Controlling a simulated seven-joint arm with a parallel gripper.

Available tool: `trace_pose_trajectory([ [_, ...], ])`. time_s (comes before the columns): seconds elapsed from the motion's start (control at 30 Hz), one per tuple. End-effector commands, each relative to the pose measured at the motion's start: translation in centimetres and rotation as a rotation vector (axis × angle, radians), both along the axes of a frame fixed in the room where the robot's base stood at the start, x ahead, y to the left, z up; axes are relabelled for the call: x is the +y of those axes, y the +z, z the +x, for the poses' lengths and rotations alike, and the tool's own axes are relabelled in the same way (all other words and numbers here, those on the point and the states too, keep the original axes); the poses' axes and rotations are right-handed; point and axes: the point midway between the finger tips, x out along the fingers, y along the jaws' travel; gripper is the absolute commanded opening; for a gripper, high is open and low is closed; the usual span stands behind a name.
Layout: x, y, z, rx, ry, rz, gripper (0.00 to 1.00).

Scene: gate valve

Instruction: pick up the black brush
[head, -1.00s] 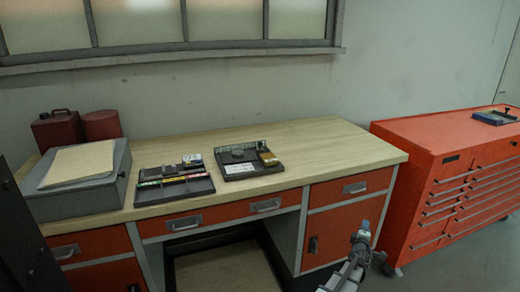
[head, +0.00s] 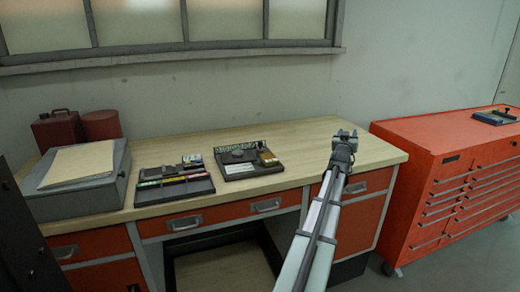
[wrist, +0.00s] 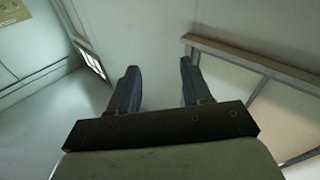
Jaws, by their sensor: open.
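My gripper (head: 347,135) is raised at the right end of the wooden desk in the head view, to the right of the trays. In the wrist view my gripper (wrist: 159,67) has its two fingers wide apart with nothing between them. I cannot pick out the black brush for certain. Small items lie in the left dark tray (head: 193,189) and the right dark tray (head: 232,173) on the desk, too small to name surely.
The desk (head: 300,147) has clear wood around the trays. A grey box (head: 85,192) with folders and red containers (head: 101,125) stand at its left. A red tool cabinet (head: 440,150) stands to the right. A window ledge (head: 230,52) runs along the wall behind.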

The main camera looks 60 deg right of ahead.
Motion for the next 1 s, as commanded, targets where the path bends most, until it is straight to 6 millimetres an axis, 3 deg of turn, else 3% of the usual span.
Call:
trace_pose_trajectory([
  [0.03, -0.2, 2.2, 1.3, -0.064, 0.022, -0.007, 0.49],
  [0.2, -0.1, 7.4, 5.0, -0.268, 0.093, 0.009, 0.49],
  [0.37, -0.2, 11.1, 9.3, -0.4, 0.164, 0.08, 0.49],
  [0.43, -0.4, 12.0, 12.1, -0.428, 0.199, 0.15, 0.49],
  [0.57, -0.7, 11.3, 16.6, -0.389, 0.238, 0.308, 0.49],
  [0.77, -0.2, 8.0, 23.2, -0.215, 0.289, 0.591, 0.49],
  [1.0, 2.9, 4.6, 29.8, 0.036, 0.358, 0.923, 0.49],
])
